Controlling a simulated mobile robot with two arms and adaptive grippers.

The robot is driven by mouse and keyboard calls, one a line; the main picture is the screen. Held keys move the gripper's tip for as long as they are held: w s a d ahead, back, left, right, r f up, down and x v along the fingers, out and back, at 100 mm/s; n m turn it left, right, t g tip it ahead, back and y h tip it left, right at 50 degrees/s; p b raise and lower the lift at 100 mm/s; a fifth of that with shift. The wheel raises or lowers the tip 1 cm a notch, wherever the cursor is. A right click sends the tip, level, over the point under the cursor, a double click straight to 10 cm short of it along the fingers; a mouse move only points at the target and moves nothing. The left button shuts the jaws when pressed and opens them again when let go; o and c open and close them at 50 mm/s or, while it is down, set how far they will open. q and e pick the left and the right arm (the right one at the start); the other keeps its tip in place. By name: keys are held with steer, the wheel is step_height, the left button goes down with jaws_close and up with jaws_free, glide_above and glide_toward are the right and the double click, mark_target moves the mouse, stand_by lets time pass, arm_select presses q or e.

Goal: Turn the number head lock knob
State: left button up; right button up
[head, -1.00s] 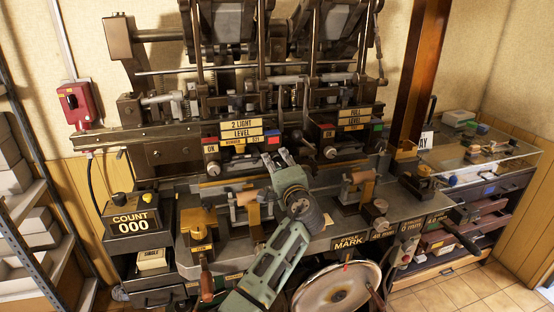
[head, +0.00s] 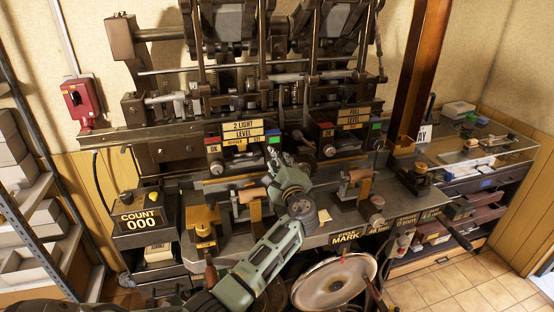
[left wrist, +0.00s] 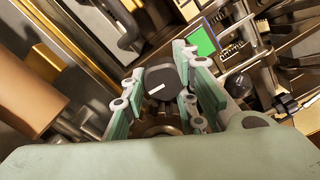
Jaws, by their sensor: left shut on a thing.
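My left gripper (head: 277,172) reaches in from below at the middle of the press, just under the 2 LIGHT LEVEL sign (head: 243,128). In the left wrist view my left gripper (left wrist: 161,100) has its two green fingers closed on either side of a dark knob (left wrist: 161,82) with a short white mark on its face. The white mark lies close to level, slightly tilted. A green lamp (left wrist: 202,39) shows just beyond the knob. In the head view the gripper hides the knob. My right gripper is not in view.
In the wrist view a tan cylinder (left wrist: 38,92) and metal bars crowd the gripper.

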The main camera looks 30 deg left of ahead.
arm_select(q)
steer(key=shift+s+f, duration=0.1)
steer(key=shift+f, duration=0.5)
steer(key=o, duration=1)
steer(key=shift+s, duration=0.1)
steer(key=shift+r, duration=0.2)
steer(key=shift+d+r, duration=0.1)
steer(key=v, duration=1.1)
steer(key=shift+s+d, duration=0.25)
steer(key=shift+d, duration=0.1)
